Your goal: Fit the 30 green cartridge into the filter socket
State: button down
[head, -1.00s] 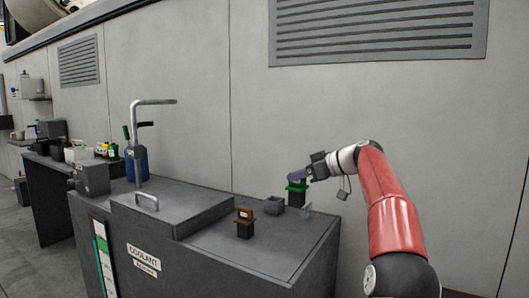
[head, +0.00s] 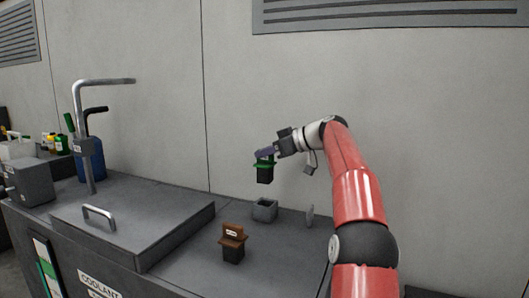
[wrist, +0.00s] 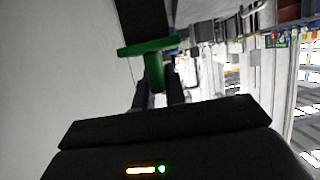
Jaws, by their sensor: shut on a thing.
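The green cartridge (head: 264,169) has a dark body with a green collar. My gripper (head: 268,154) is shut on its top and holds it in the air, roughly upright, above the counter. In the wrist view the green collar and handle (wrist: 152,50) sit at the fingers, with the dark body beyond. The filter socket (head: 265,209), a small grey square box with an open top, stands on the counter below the cartridge. There is a gap between the two. Any number on the cartridge is not readable.
A brown cartridge (head: 233,243) stands on the counter front left of the socket. A raised lid with a handle (head: 130,222) lies left. A small upright disc (head: 310,216) stands right of the socket. A bent metal pipe (head: 86,135) rises at the left; the wall is behind.

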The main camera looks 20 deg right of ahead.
aim_at(271, 176)
jog(key=shift+s+d+f, duration=0.1)
notch_tip(271, 176, down, 5)
jog(key=b, duration=0.5)
jog(key=shift+f, duration=0.2)
jog(key=shift+f+b, duration=2.45)
dwell(1.1)
jog(key=shift+r, duration=0.1)
jog(key=shift+r+p, duration=2)
jog(key=shift+p, duration=0.05)
jog(key=shift+f+b, duration=0.75)
jog(key=shift+f, duration=0.1)
dwell(0.4)
